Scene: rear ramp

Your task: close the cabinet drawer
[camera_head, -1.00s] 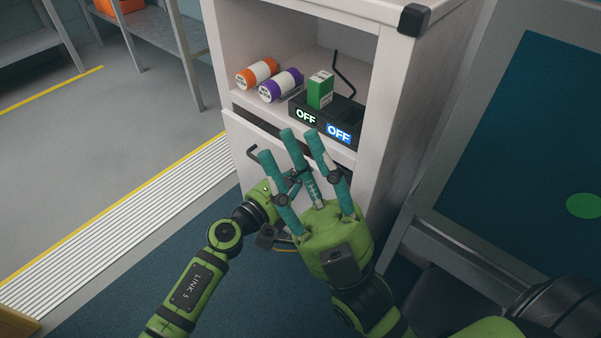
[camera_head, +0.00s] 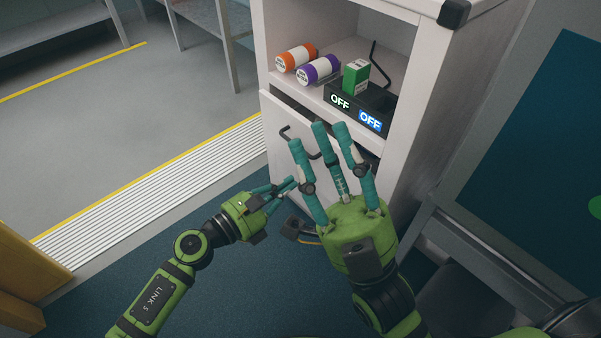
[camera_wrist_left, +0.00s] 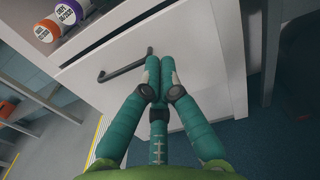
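The white cabinet drawer (camera_head: 287,150) stands partly out of the cabinet, with a dark gap above its front. Its black bar handle (camera_head: 299,141) is partly hidden by my right gripper; it also shows in the left wrist view (camera_wrist_left: 126,69). My left gripper (camera_head: 291,184) is in front of the drawer, left of and below my right gripper. Its fingers are drawn together with nothing between them. In the left wrist view its fingertips (camera_wrist_left: 160,62) overlap the drawer front (camera_wrist_left: 205,65) beside the handle; contact is unclear. My right gripper (camera_head: 329,132) has its fingers spread, empty, before the drawer.
The cabinet shelf above holds an orange can (camera_head: 296,58), a purple can (camera_head: 318,70) and a green box (camera_head: 356,76) on a black unit with "OFF" signs. A grey-framed panel (camera_head: 530,130) stands at the right.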

